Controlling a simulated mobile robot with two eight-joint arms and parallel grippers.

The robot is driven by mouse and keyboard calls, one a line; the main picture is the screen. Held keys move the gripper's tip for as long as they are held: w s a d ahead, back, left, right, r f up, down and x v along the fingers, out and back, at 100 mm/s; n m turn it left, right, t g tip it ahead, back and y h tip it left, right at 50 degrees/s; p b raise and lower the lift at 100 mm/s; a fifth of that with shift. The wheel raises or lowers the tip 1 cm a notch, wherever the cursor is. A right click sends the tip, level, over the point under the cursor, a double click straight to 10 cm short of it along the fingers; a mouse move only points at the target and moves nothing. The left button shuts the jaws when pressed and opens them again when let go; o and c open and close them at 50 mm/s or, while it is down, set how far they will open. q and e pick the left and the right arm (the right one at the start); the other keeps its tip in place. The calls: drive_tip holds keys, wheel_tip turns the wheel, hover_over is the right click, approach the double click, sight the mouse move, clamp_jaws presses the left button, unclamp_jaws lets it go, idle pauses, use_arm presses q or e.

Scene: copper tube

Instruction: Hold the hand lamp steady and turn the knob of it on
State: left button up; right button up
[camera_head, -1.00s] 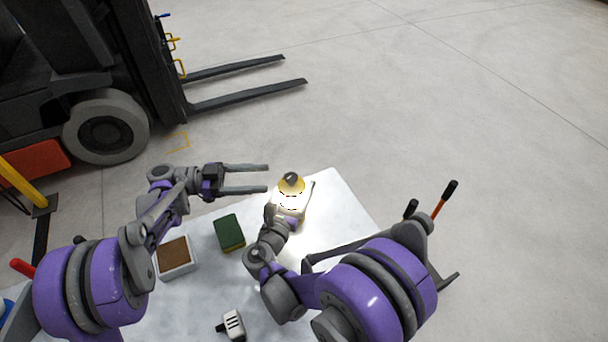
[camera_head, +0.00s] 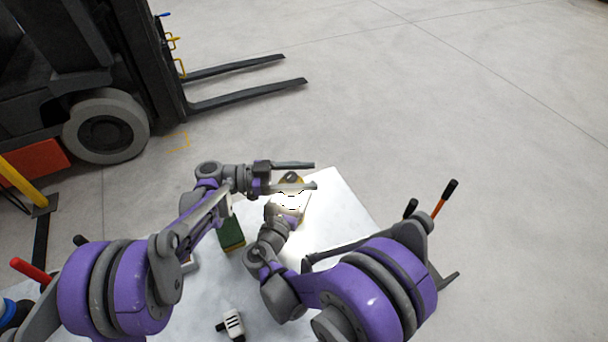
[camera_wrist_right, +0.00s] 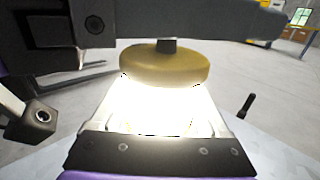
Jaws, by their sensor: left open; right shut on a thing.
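The hand lamp (camera_head: 292,201) is lit and glows white under a yellow cap (camera_wrist_right: 165,66), above the far part of the table. A dark knob (camera_head: 291,178) tops the cap; in the right wrist view its upper end is hidden by my left gripper. My right gripper (camera_wrist_right: 165,105) is shut on the lamp body and holds it roughly upright; the glare hides the exact contact. My left gripper (camera_head: 312,175) is open, coming from the left, its fingers on either side of the knob. I cannot tell if they touch it.
The pale table (camera_head: 345,210) carries a green sponge (camera_head: 231,234), partly behind my left arm, and a small white-and-black item (camera_head: 232,325). A forklift (camera_head: 110,120) with its forks stands beyond on the left. An orange-and-black handle (camera_head: 442,205) stands at right.

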use_arm(q)
clamp_jaws()
drive_tip(key=shift+s+m+g, duration=0.2)
drive_tip(key=shift+m+g, duration=1)
drive_tip(key=shift+g, duration=0.6)
drive_tip(key=shift+s+a+m+g+y, duration=0.1)
drive_tip(key=shift+s+m+g+y, duration=0.1)
drive_tip(key=shift+m+g+y, duration=0.5)
drive_tip(key=shift+s+a+m+g+y, duration=0.15)
drive_tip(key=shift+m+g, duration=0.25)
drive_tip(key=shift+g, duration=0.6)
drive_tip(key=shift+d, duration=0.1)
unclamp_jaws()
wheel_tip(320, 180, up, 10)
